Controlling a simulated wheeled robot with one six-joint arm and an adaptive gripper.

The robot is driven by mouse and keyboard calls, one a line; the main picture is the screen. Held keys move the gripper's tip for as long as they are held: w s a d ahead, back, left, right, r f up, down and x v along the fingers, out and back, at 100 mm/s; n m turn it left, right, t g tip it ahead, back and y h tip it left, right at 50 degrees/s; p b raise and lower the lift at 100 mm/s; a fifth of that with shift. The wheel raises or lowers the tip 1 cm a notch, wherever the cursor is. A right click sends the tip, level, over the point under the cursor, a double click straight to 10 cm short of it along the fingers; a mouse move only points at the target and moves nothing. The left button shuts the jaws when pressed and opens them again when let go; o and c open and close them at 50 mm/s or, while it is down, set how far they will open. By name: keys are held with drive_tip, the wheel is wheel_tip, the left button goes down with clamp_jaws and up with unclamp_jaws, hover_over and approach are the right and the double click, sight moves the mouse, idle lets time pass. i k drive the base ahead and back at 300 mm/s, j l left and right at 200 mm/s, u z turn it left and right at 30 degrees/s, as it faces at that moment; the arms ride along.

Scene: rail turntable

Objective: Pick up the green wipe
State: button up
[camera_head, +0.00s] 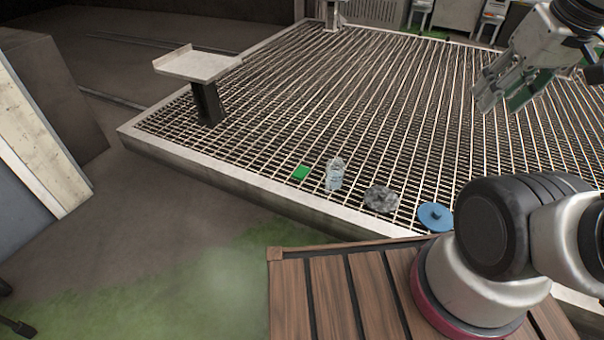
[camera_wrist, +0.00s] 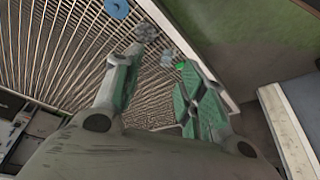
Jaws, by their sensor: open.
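In the wrist view the green wipe (camera_wrist: 181,65) shows small, beyond my fingers and close to the right finger's edge. My gripper (camera_head: 496,98) is at the upper right of the head view, high above the grating and well apart from the wipe. In the wrist view my gripper (camera_wrist: 158,78) has its two fingers spread, with nothing between them.
On the grating (camera_head: 410,90), right of the wipe, are a clear bottle (camera_head: 334,174), a crumpled grey cloth (camera_head: 381,199) and a blue disc (camera_head: 435,217). A pale platform on a post (camera_head: 197,65) stands at the left. A raised pale rim (camera_head: 215,170) edges the grating.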

sight(302, 171)
drive_tip(key=u, duration=0.2)
drive_tip(key=i+j+z, duration=0.1)
drive_tip(key=i+j, duration=1.15)
drive_tip(key=j, duration=0.15)
